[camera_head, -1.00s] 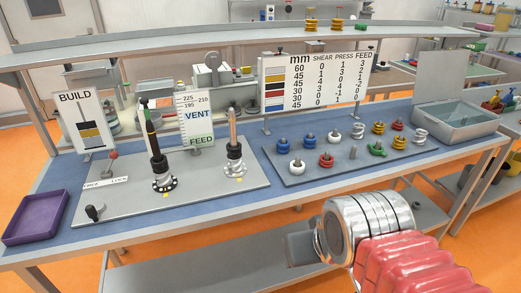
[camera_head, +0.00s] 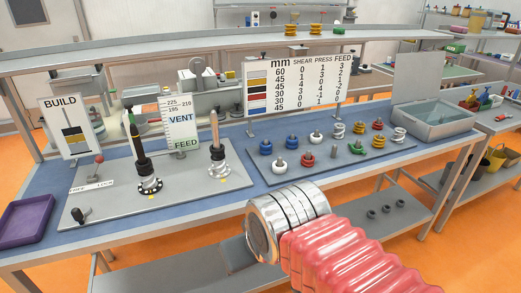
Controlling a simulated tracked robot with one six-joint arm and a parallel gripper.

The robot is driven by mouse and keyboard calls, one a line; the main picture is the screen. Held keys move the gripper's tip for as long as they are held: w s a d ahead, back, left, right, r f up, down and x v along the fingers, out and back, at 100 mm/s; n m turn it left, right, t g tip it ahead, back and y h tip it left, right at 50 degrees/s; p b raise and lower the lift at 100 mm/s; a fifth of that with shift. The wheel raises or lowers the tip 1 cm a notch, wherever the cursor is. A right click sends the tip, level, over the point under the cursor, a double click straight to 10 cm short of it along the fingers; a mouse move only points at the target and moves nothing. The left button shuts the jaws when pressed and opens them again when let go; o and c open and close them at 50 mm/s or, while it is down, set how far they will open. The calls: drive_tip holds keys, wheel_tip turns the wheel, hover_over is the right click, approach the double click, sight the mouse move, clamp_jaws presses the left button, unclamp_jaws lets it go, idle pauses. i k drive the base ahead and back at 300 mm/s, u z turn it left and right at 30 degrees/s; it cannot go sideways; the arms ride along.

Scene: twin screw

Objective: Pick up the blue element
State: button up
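Two blue elements stand on the grey element board: one at its back left (camera_head: 266,147) and one just right of it (camera_head: 292,142). Both are upright, with a dark post rising from the middle. My arm, with its silver rings and red ribbed sleeve, reaches in from the lower right. My gripper (camera_head: 237,256) is a grey shape at the silver end, in front of the table and below its top, apart from the blue elements. Its fingers cannot be made out, and I see nothing held.
A chart (camera_head: 310,85) stands behind the board. A grey bin (camera_head: 432,122) is at right.

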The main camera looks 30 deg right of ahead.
sight(265, 151)
drive_tip(key=z, duration=0.05)
drive_tip(key=i, duration=0.95)
